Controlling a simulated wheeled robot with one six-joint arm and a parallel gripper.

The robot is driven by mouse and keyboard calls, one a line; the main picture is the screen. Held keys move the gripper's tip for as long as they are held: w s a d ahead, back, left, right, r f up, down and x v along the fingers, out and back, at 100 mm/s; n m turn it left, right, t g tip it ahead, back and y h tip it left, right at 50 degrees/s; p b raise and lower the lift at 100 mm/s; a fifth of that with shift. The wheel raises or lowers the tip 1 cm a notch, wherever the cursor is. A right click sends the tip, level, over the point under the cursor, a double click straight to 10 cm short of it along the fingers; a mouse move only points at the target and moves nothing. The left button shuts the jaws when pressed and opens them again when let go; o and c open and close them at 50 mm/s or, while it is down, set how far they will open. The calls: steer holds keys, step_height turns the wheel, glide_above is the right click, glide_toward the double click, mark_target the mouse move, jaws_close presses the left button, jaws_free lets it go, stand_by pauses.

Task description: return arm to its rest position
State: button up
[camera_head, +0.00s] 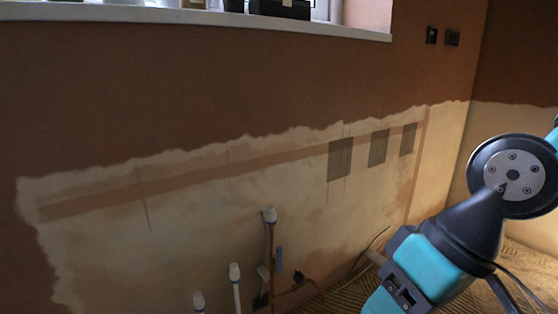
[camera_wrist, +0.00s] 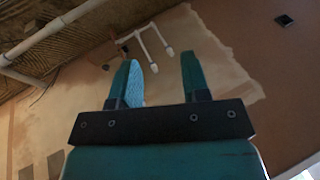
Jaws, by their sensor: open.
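My gripper (camera_wrist: 160,82) shows in the wrist view with its two teal fingers apart and nothing between them. The wrist picture is turned, with the plaster wall and white pipes behind the fingers. In the head view, part of my arm (camera_head: 430,265) stands at the lower right, teal and black, with a round grey joint face. The gripper's fingers cannot be made out in the head view.
White-capped pipes (camera_head: 235,285) rise from the floor along the plastered wall (camera_head: 100,240). A window sill (camera_head: 200,18) with objects on it runs along the top. Dark sockets (camera_head: 432,36) are at the upper right. Loose cable and pipe lie near my arm.

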steer(key=s+d+r+n+h+p, duration=0.1)
steer(key=s+d+r+p, duration=0.1)
steer(key=s+d, duration=0.1)
step_height(320, 180, up, 33)
steer(key=p, duration=3.3)
steer(key=shift+a+r, duration=0.2)
steer(key=shift+a, duration=0.1)
